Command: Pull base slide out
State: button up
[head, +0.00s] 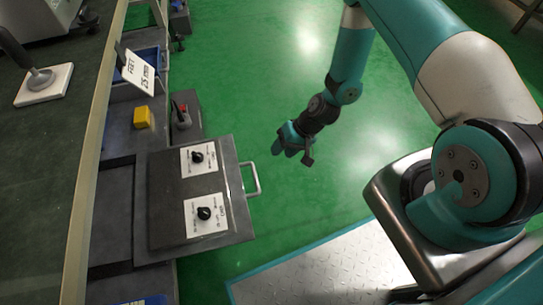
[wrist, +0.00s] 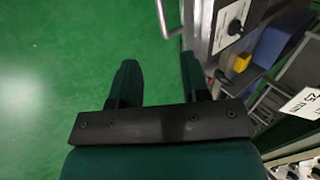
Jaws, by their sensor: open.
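The base slide (head: 168,222) is a dark grey plate with two black knobs on white labels, at centre left in the head view. It sticks out past the bench edge over the floor. A pale metal handle (head: 256,178) is on its right side. My gripper (head: 299,154) is open and empty, to the right of the handle and apart from it. In the wrist view my gripper's two dark fingers (wrist: 158,60) are spread. Part of the slide (wrist: 213,35) shows at upper right.
A yellow block (head: 142,117), a red-handled switch (head: 184,112) and a white "25 mm" sign (head: 137,72) stand beyond the slide. A dark worktop (head: 45,165) lies at left. Green floor (head: 300,200) is clear around the handle. A metal tread plate (head: 320,265) lies at lower right.

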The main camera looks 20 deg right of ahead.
jog(key=shift+v, duration=1.55)
jog(key=a+r+n+g+h, duration=0.1)
jog(key=a+r+n, duration=0.15)
jog(key=r, duration=0.95)
jog(key=a+r+n, duration=0.2)
jog(key=a+r, duration=0.2)
jog(key=r, duration=0.9)
jog(key=s+a+r+n+h, duration=0.2)
jog(key=s+r+n, duration=0.2)
jog(key=s+r, duration=1.25)
notch_tip(320, 180, up, 33)
jog(key=p, duration=3.4)
jog(key=shift+s, duration=0.25)
